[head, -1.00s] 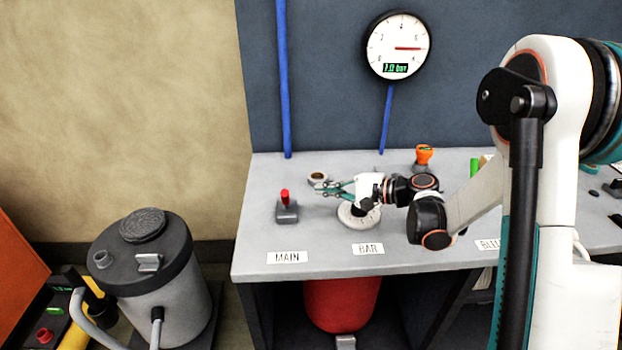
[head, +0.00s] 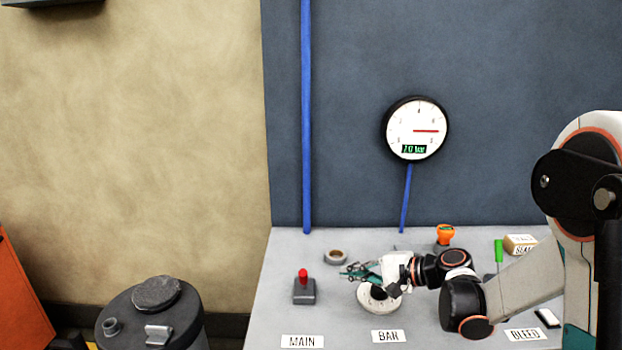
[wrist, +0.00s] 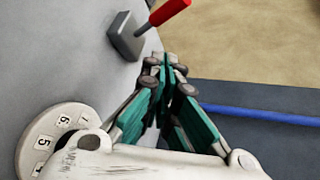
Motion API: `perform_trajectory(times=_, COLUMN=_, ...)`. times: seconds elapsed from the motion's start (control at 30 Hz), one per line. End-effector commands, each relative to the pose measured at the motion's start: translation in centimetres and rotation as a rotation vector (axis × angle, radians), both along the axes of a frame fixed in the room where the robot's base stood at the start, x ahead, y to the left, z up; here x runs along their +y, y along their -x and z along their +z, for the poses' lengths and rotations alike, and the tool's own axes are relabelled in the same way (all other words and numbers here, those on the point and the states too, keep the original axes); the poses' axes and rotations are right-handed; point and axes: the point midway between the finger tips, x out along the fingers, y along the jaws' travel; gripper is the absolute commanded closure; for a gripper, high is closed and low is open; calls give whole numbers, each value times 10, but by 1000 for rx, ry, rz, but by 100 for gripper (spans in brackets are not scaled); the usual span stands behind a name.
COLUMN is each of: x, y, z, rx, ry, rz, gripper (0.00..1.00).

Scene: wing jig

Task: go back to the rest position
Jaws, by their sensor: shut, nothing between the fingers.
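My gripper (head: 346,271) is over the bench, its teal fingers pointing left in the head view. In the wrist view its fingertips (wrist: 165,62) are together with nothing between them. A round pale dial (head: 372,300) behind the BAR label lies just below and beside the gripper; its numbers show in the wrist view (wrist: 52,135). The gripper hides part of the dial. A red-handled lever on a grey base (head: 304,290) stands left of the fingertips, apart from them; it also shows in the wrist view (wrist: 127,35).
A wall gauge (head: 416,128) reads about 7 bar. A tape roll (head: 336,257), an orange-topped knob (head: 445,235), a green-handled tool (head: 499,251) and a small box (head: 520,243) are on the bench. A grey canister (head: 150,318) stands left of the bench. Bench space before the lever is clear.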

Motion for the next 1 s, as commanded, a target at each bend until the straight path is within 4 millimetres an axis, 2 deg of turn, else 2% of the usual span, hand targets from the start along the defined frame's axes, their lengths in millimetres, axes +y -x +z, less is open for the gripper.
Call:
perform_trajectory(times=0.1, x=5, y=20, z=17, rx=-23, ry=123, rz=14, gripper=100)
perform_trajectory(times=0.47, x=-1, y=91, z=49, rx=-111, ry=506, rz=75, gripper=100)
perform_trajectory(times=0.67, x=-12, y=138, z=59, rx=-170, ry=719, rz=127, gripper=100)
perform_trajectory(times=1.0, x=-43, y=217, z=68, rx=-283, ry=1077, rz=240, gripper=100)
